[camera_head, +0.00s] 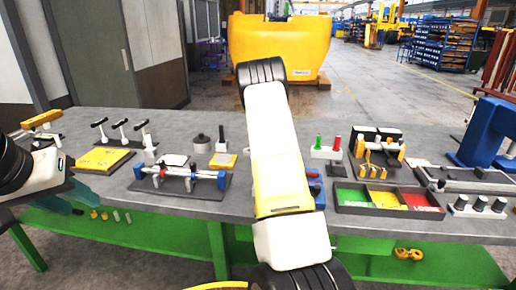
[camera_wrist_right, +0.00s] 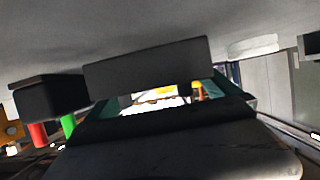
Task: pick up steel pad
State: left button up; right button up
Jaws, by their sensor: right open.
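A small pale flat plate (camera_head: 175,160), perhaps the steel pad, lies on the grey bench behind a rod fixture; I cannot tell for sure. My left gripper (camera_head: 84,207) is at the bench's front left edge, its teal fingers apart and nothing seen between them. It is well left of the plate. My right gripper shows in the right wrist view (camera_wrist_right: 178,100), with teal fingers apart and dark blocks in front. In the head view my right arm crosses the middle and hides part of the bench; its gripper is not visible there.
The rod fixture (camera_head: 182,180) stands at the front of the bench. A yellow plate (camera_head: 103,160), a knobbed grey weight (camera_head: 202,144) and a black block (camera_head: 221,140) stand nearby. A sorting tray (camera_head: 390,211) and a blue frame (camera_head: 486,132) are at right.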

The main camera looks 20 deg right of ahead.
jog(key=shift+w+d+f, duration=0.1)
jog(key=shift+w+d, duration=0.05)
jog(key=shift+w, duration=0.05)
jog(key=c, duration=2)
jog(key=shift+r, duration=0.25)
